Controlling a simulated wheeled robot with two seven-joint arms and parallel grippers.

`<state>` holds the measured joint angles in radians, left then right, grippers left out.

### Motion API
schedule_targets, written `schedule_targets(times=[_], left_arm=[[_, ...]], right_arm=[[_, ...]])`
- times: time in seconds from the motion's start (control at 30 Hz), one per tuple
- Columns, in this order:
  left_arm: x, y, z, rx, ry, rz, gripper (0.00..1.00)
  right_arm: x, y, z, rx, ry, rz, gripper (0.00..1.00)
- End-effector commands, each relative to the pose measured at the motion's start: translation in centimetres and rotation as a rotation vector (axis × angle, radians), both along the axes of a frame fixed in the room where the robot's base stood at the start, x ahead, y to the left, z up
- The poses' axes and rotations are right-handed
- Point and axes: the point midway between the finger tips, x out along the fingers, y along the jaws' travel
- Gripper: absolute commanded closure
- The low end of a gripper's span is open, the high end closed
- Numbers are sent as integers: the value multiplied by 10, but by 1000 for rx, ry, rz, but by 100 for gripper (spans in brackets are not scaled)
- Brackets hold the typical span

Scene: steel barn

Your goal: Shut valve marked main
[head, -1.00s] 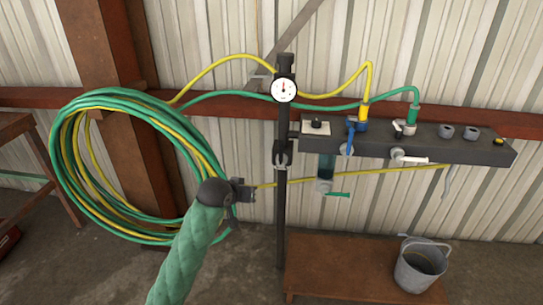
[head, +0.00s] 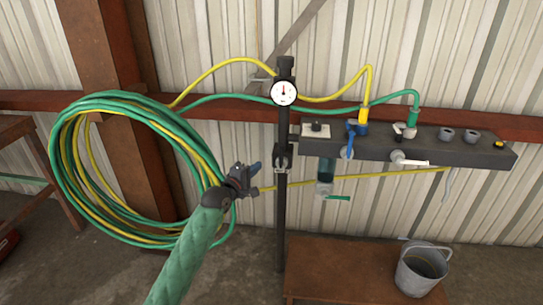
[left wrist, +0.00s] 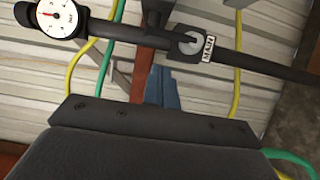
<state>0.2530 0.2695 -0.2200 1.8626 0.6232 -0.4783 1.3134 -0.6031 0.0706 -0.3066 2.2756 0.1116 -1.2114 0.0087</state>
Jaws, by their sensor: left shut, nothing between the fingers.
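The valve marked MAIN (head: 283,156) is a dark fitting with a pale round hub on the black upright pipe (head: 282,225), below the gauge. In the left wrist view, the hub (left wrist: 188,44) sits beside a white MAIN label (left wrist: 208,48), and a dark part (left wrist: 156,14) sticks out from the pipe there. I cannot tell its lever's exact position. My left gripper (head: 255,167) is just left of the pipe, close to the valve, apparently not touching it. My right gripper is not in view.
The gauge (head: 284,92) is above. A dark manifold (head: 440,146) to the right carries a blue lever (head: 350,142) and a white-handled tap (head: 411,162). Coiled green and yellow hoses (head: 70,190) hang behind my left arm. A bucket (head: 421,270) stands on a low brown bench (head: 335,270).

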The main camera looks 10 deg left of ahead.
Motion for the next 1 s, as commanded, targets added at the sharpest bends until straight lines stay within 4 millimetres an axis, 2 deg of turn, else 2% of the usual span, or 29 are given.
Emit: schedule_targets(times=[0.37, 0.53, 1.0], left_arm=[[0, 0, 0, -13, 7, 0, 100], [6, -3, 1, -13, 7, -1, 100], [69, -33, 1, -11, 7, 0, 100]], right_arm=[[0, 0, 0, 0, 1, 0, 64], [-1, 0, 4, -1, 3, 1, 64], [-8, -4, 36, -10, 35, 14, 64]])
